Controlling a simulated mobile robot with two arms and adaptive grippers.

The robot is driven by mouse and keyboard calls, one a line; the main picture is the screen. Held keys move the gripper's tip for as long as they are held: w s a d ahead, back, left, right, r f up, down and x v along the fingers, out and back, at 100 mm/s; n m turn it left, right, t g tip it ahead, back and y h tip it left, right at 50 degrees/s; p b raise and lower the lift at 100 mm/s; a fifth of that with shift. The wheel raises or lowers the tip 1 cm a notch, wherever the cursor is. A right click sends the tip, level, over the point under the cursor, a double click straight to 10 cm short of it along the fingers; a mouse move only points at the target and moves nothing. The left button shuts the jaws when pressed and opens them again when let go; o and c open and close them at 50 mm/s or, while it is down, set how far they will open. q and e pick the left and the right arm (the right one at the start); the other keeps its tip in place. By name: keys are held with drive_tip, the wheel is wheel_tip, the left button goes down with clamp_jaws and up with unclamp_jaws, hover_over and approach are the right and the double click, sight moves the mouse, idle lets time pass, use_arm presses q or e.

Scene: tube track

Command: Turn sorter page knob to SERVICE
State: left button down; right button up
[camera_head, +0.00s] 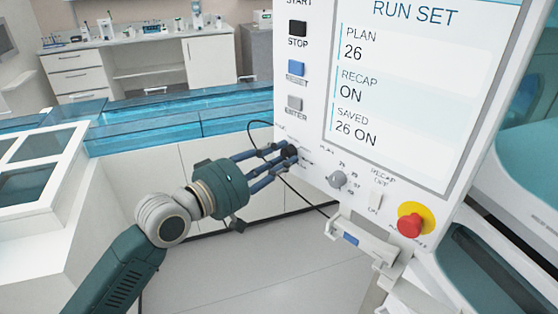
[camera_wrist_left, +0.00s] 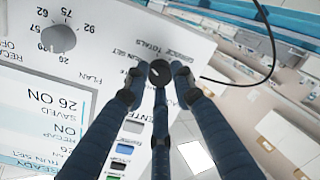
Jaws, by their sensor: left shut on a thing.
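The sorter's page knob (camera_head: 292,151) is a small black dial at the left edge of the white control panel (camera_head: 312,120). My left gripper (camera_head: 284,152) has its dark blue fingers shut around it. In the left wrist view the fingers (camera_wrist_left: 159,76) close on the black knob (camera_wrist_left: 159,71) from several sides; its pointer is hard to read. Labels by it show RUN SET, SERVICE and TOTALS. The screen (camera_head: 410,90) is headed RUN SET, with PLAN 26, RECAP ON and SAVED 26 ON. My right gripper is not in view.
A grey plan knob (camera_head: 337,180), a recap switch (camera_head: 375,200) and a red stop button (camera_head: 410,225) sit right of the page knob. START, STOP and other buttons run above it. A black cable (camera_head: 300,197) hangs close by. A holder (camera_head: 360,240) juts out below.

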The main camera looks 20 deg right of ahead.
use_arm(q)
drive_tip(key=m+b, duration=0.1)
drive_tip(key=m, duration=0.3)
drive_tip(key=shift+f+t, duration=0.2)
drive_tip(key=shift+t, duration=0.1)
drive_tip(key=m+b, duration=0.1)
drive_tip(key=m, duration=0.3)
drive_tip(key=shift+m+b, duration=0.4)
drive_tip(key=m, duration=0.3)
drive_tip(key=shift+m+b, duration=0.3)
drive_tip(key=shift+b, duration=0.05)
drive_tip(key=shift+m, duration=1.9)
drive_tip(key=c, duration=1.4)
unclamp_jaws()
drive_tip(key=shift+c, duration=0.2)
drive_tip(key=shift+a, duration=0.1)
drive_tip(key=v, duration=1.2)
drive_tip(key=shift+f, duration=0.25)
